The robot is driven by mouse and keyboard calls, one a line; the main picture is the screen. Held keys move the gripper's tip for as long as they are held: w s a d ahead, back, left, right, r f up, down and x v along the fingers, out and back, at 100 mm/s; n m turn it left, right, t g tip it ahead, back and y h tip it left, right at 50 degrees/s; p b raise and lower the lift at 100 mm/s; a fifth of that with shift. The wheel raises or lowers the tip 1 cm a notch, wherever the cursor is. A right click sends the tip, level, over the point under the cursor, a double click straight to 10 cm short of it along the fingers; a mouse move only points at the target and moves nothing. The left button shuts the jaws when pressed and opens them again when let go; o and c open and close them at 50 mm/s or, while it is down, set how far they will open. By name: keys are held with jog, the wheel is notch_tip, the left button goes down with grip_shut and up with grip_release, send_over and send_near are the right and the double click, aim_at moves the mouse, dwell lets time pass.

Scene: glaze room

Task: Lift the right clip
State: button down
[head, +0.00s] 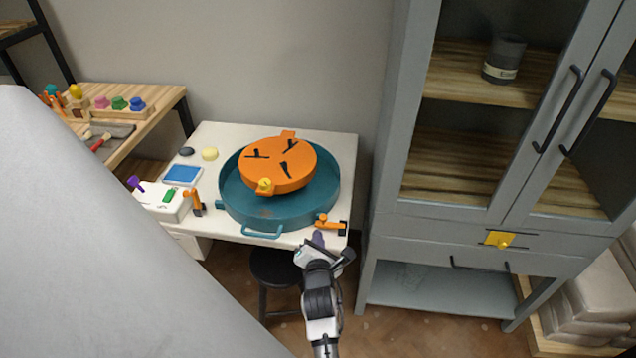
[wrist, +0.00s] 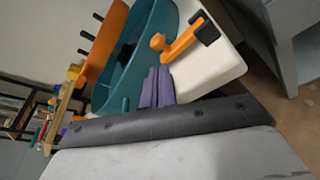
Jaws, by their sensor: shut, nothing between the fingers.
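The right clip (head: 327,223) is orange with a black end and lies at the front right corner of the white table (head: 212,137), beside the teal basin (head: 248,213). In the wrist view the clip (wrist: 181,43) shows a round orange knob at one end and a black block at the other. My gripper (head: 318,237) is just in front of the clip at the table's edge. Its purple fingers (wrist: 157,85) are together with nothing between them and appear apart from the clip. A second orange clip (head: 196,202) stands at the basin's left side.
An orange round piece (head: 283,168) with black pegs sits in the basin. A blue tray (head: 183,175) and a white box (head: 162,201) are at the table's left. A grey cabinet (head: 380,215) stands close on the right. A dark stool (head: 272,268) is below the front edge.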

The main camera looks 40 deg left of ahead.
jog(key=shift+x, duration=1.8)
